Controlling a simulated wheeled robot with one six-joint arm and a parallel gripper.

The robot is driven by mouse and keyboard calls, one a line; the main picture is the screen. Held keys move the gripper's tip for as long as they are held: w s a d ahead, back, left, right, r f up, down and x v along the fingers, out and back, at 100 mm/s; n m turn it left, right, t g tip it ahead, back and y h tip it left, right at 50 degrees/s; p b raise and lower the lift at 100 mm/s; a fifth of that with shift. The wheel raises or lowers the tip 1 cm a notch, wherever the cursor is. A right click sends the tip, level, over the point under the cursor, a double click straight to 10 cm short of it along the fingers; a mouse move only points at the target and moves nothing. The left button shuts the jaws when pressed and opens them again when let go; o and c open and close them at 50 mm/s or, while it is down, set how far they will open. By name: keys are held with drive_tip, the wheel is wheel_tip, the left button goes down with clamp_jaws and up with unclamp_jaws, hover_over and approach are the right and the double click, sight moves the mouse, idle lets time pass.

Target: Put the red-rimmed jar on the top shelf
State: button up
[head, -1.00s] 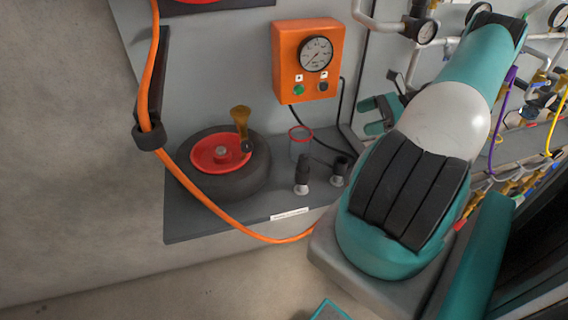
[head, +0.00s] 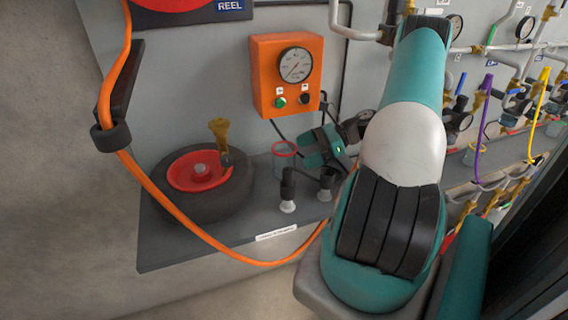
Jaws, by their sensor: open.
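The red-rimmed jar (head: 284,158) is clear, with a red ring at its top. It stands upright at the back of a grey shelf (head: 165,245), beside the black reel. My gripper (head: 316,150) is teal and dark, just right of the jar at about rim height. It is open and empty; its fingers partly overlap each other in this view. I cannot tell whether it touches the jar. I cannot tell which surface is the top shelf.
A black reel with a red hub (head: 203,172) and two black-topped fittings (head: 288,190) crowd the shelf near the jar. An orange gauge box (head: 287,75) hangs above. An orange hose (head: 170,202) crosses in front. Pipes, gauges and a ledge (head: 485,188) are at right.

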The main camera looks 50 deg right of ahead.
sight(290, 158)
drive_tip(key=shift+p+x, duration=0.45)
drive_tip(key=shift+x, duration=2.3)
drive_tip(key=shift+f, duration=0.1)
drive_tip(key=c, duration=1.1)
